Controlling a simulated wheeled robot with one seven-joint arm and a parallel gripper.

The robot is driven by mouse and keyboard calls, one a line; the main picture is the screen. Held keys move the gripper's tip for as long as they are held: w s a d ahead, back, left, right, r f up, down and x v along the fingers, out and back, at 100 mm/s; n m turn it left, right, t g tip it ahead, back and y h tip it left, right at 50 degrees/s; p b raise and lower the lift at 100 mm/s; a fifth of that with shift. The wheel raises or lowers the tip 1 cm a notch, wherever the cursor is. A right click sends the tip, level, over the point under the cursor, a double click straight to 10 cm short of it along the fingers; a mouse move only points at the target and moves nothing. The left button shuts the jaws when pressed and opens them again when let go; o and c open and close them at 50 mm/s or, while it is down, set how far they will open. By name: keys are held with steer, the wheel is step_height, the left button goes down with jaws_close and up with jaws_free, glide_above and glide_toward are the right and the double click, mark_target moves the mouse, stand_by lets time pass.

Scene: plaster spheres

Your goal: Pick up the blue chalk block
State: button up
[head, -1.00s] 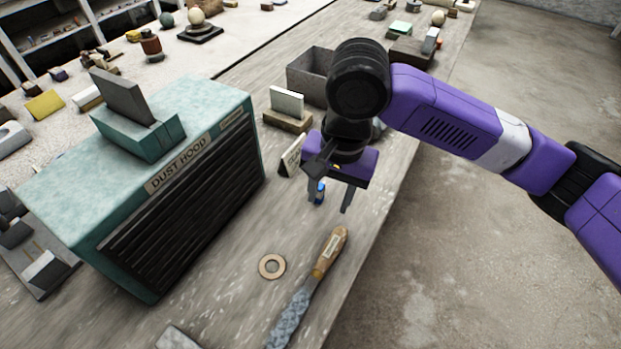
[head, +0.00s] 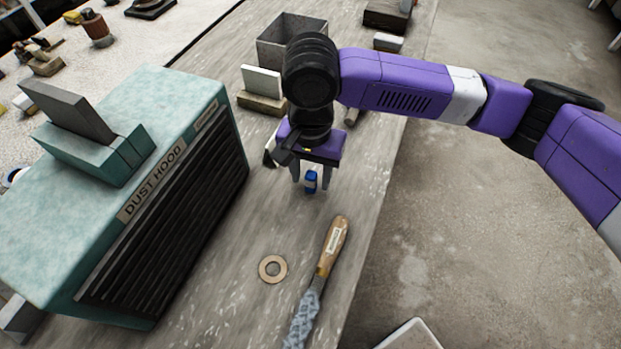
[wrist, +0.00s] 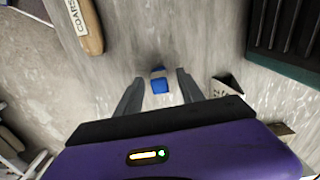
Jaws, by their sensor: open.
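The blue chalk block (head: 311,180) is a small blue piece with a paler band, on the grey bench top. It also shows in the wrist view (wrist: 160,84), in the gap between the fingers and near the level of their tips. My gripper (head: 311,187) points down over the bench with its fingers spread, one on each side of the block. In the wrist view my gripper (wrist: 159,76) is open, and bench surface shows between each finger and the block. I cannot tell the exact height of the fingertips above the bench.
The teal dust hood (head: 150,190) stands left of my gripper. A rasp with a wooden handle (head: 335,243) and a flat ring (head: 272,268) lie nearer the camera. A white plate in a wooden base (head: 262,103) and a grey bin (head: 272,48) stand behind. The bench edge is to the right.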

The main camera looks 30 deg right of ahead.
mark_target(311, 175)
steer(key=shift+f, duration=0.95)
jaws_close()
steer(key=shift+r, duration=0.1)
step_height(311, 175, up, 20)
steer(key=p, duration=0.2)
